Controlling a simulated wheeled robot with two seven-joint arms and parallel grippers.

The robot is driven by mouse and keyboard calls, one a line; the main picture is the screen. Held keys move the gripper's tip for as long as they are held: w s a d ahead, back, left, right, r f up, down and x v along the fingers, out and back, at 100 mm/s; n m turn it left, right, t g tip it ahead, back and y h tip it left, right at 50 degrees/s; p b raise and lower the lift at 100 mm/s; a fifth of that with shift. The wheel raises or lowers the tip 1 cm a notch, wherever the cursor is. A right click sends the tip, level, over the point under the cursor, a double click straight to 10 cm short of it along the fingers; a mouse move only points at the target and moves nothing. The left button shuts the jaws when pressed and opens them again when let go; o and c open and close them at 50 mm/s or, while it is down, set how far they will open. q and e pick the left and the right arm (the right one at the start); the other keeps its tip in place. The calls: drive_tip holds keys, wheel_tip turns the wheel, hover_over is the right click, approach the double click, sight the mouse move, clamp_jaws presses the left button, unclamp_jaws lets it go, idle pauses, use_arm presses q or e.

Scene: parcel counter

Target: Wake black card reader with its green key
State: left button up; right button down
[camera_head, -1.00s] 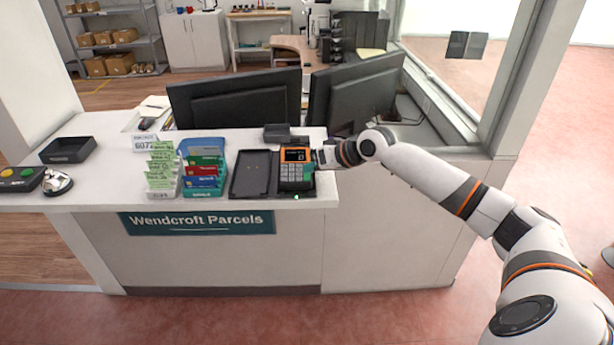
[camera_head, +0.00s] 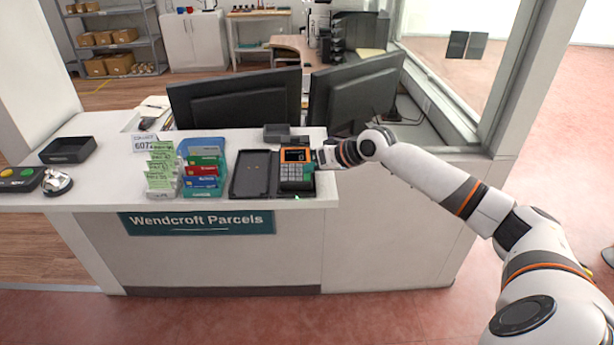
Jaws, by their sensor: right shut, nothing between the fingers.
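A card reader (camera_head: 296,170) with an orange upper frame and a lit dark screen sits in a black cradle on the counter's right end. Its keypad is small; I cannot pick out the green key. My right gripper (camera_head: 325,156) is shut and empty, at the reader's right edge beside the screen. I cannot tell whether its tips touch the reader. An empty black cradle (camera_head: 250,176) lies directly left of the reader. My left gripper is not in view.
Left of the cradles are a rack of coloured cards (camera_head: 203,182) and a rack of green slips (camera_head: 162,181). A small dark box (camera_head: 277,133) stands behind the reader, with monitors (camera_head: 240,97) further back. The counter (camera_head: 110,180) has free room towards the left.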

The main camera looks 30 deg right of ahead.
drive_tip(key=shift+f, duration=0.15)
drive_tip(key=shift+f, duration=0.25)
drive_tip(key=shift+w+f, duration=0.1)
drive_tip(key=shift+f, duration=0.15)
idle(0.5)
drive_tip(key=shift+r+p, duration=0.7)
drive_tip(key=shift+p, duration=0.35)
drive_tip(key=r+p, duration=0.3)
drive_tip(key=s+r+p, duration=0.1)
drive_tip(key=r+p, duration=0.1)
drive_tip(key=shift+s+a, duration=0.1)
drive_tip(key=shift+a, duration=0.2)
drive_tip(key=shift+a+f, duration=0.1)
drive_tip(key=shift+f, duration=0.05)
